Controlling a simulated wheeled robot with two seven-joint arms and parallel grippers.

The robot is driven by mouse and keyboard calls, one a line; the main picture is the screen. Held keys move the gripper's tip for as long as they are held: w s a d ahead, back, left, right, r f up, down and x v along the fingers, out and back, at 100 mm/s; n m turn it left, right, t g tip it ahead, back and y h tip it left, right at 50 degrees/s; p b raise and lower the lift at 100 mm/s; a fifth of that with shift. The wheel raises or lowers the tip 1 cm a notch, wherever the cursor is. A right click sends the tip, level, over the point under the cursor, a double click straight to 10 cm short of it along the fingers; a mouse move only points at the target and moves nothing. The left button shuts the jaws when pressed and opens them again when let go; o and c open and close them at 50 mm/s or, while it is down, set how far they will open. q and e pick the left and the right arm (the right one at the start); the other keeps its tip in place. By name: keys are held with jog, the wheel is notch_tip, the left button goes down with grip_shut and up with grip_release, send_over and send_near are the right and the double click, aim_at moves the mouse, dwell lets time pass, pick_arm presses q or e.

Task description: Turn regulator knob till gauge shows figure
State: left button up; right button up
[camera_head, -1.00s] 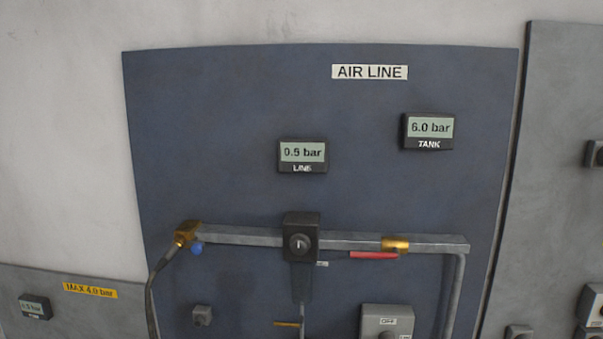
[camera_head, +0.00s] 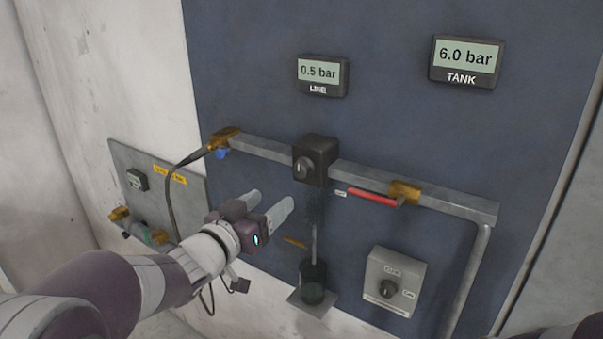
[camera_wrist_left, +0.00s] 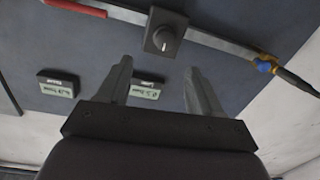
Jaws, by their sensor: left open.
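The regulator is a black block on the grey pipe with a round knob (camera_head: 304,168) on its front; the knob also shows in the left wrist view (camera_wrist_left: 163,40), beyond the fingers. The LINE gauge (camera_head: 321,73) above it reads 0.5 bar. The TANK gauge (camera_head: 465,60) at upper right reads 6.0 bar. My left gripper (camera_head: 270,203) is open and empty, below and left of the knob and apart from it. In the left wrist view its two fingers (camera_wrist_left: 158,80) stand wide apart. My right gripper is not in view.
A red-handled valve (camera_head: 373,197) sits right of the regulator on the pipe (camera_head: 455,198). A grey switch box (camera_head: 396,280) is at lower right. A black hose (camera_head: 173,205) hangs at the left, behind my left gripper. A small cup (camera_head: 313,284) stands below the regulator.

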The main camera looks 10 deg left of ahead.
aim_at(299, 171)
pick_arm(q)
jog(key=p+x, duration=0.1)
jog(key=x, duration=0.2)
jog(key=p+x, duration=0.2)
jog(key=x, duration=0.2)
jog(key=p+x, duration=0.1)
jog(key=x, duration=0.3)
jog(key=shift+w+a+r+p, duration=0.15)
jog(key=shift+a+r+p, duration=0.1)
jog(key=shift+r+p, duration=0.1)
jog(key=shift+w+n, duration=0.3)
jog(key=shift+w, duration=0.05)
jog(key=shift+w+a+f, duration=0.1)
jog(key=shift+a, duration=0.25)
jog(key=shift+d, duration=0.3)
jog(key=c, duration=0.4)
jog(key=shift+w, duration=0.1)
jog(key=c, duration=0.7)
jog(key=shift+o, duration=0.2)
jog(key=shift+f, duration=0.1)
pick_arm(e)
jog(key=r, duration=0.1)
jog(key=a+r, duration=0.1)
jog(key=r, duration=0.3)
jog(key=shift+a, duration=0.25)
